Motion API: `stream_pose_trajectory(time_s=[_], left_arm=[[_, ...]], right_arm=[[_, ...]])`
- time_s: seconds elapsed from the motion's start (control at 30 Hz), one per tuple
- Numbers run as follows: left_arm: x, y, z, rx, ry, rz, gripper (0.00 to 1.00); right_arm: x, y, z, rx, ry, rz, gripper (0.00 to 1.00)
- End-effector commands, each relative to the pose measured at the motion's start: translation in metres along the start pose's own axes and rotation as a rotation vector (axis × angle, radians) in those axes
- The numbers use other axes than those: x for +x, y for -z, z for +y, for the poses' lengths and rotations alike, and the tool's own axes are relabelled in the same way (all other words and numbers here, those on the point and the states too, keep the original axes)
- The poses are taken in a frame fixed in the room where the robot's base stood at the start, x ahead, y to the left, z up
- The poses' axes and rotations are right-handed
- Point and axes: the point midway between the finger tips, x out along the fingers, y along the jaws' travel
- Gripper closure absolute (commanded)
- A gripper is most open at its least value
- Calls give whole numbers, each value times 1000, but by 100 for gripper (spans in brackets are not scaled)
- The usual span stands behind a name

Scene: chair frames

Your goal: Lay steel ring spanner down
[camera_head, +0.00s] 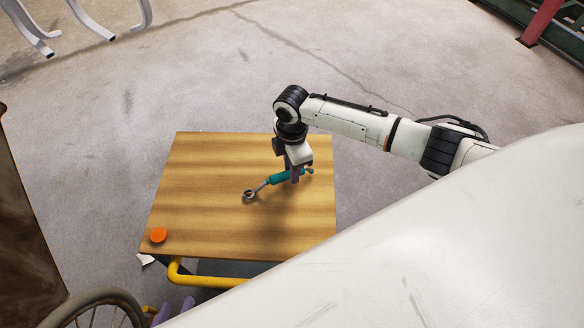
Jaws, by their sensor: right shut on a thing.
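The steel ring spanner (262,185) has a grey ring end and a teal grip. It lies across the wooden tabletop (205,170) in the picture, ring end to the lower left. My right gripper (294,175) points down and is shut on the spanner's teal part. I cannot tell whether the spanner touches the wood or hangs just above it.
An orange round object (158,235) sits at the table's front left corner. A yellow tube (205,281) runs along the table's front. A spoked wheel (95,312) stands at the lower left. Grey metal frames (92,20) stand at the back left. Most of the tabletop is bare.

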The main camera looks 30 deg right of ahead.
Motion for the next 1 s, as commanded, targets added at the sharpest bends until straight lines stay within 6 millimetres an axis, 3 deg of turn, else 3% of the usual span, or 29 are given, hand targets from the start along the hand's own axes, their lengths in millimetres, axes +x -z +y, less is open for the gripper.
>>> stream_pose_trajectory(time_s=[0.63,0.67,0.77,1.0], left_arm=[[2,-1,0,0,0,2,69],[2,-1,0,0,0,2,69],[2,-1,0,0,0,3,69],[2,-1,0,1,0,3,69]], right_arm=[[6,0,0,0,-1,1,100],[6,0,0,0,-1,1,77],[6,0,0,0,-1,1,60],[7,0,0,0,0,0,55]])
